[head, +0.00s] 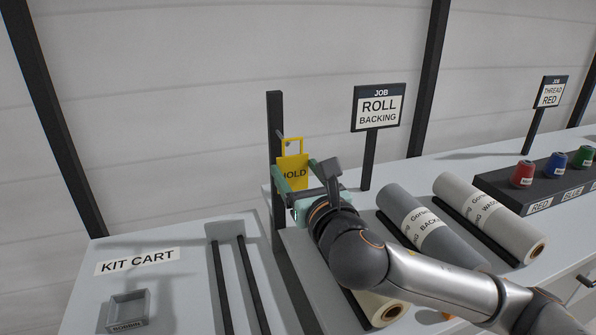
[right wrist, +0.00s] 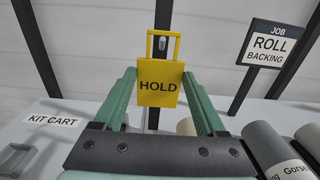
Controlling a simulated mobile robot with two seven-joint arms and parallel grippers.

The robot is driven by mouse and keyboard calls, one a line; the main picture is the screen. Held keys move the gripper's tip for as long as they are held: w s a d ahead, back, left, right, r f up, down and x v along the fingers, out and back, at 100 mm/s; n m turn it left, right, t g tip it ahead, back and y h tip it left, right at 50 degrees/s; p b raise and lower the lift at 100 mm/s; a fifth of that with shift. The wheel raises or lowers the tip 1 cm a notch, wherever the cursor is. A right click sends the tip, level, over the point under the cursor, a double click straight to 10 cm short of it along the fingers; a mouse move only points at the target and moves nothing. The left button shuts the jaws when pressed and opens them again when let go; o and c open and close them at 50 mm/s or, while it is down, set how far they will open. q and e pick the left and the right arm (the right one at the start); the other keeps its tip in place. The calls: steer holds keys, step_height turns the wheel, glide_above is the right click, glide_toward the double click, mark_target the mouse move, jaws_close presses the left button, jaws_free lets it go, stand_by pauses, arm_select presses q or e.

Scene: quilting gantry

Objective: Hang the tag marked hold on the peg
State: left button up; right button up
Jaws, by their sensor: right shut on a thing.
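The yellow tag marked HOLD (head: 292,172) is upright between the green fingers of my right gripper (head: 291,181), which is shut on it. In the right wrist view the tag (right wrist: 158,97) is held at its sides by the gripper (right wrist: 158,78), its open loop at the top. A dark upright post (head: 275,115) stands just behind the tag. A small grey peg (right wrist: 162,43) on the post shows through the loop opening in the right wrist view. I cannot tell whether the peg passes through the loop. My left gripper is out of view.
A "ROLL BACKING" sign (head: 378,107) stands right of the post. Fabric rolls (head: 425,222) lie on the table beside my right arm. The kit cart (head: 180,285) with a small grey bin (head: 127,310) is at left. Coloured thread spools stand far right.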

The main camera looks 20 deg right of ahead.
mark_target(293, 173)
steer(key=shift+w, duration=0.1)
stand_by(0.3)
steer(key=shift+w, duration=0.3)
steer(key=shift+w+p, duration=0.15)
steer(key=shift+p, duration=0.15)
steer(key=shift+w+p, duration=0.3)
steer(key=shift+w, duration=0.3)
steer(key=shift+w, duration=0.3)
steer(key=shift+w+f, duration=0.6)
steer(key=shift+f, duration=0.15)
stand_by(0.4)
stand_by(0.5)
steer(key=o, duration=1.3)
steer(key=shift+c, duration=0.2)
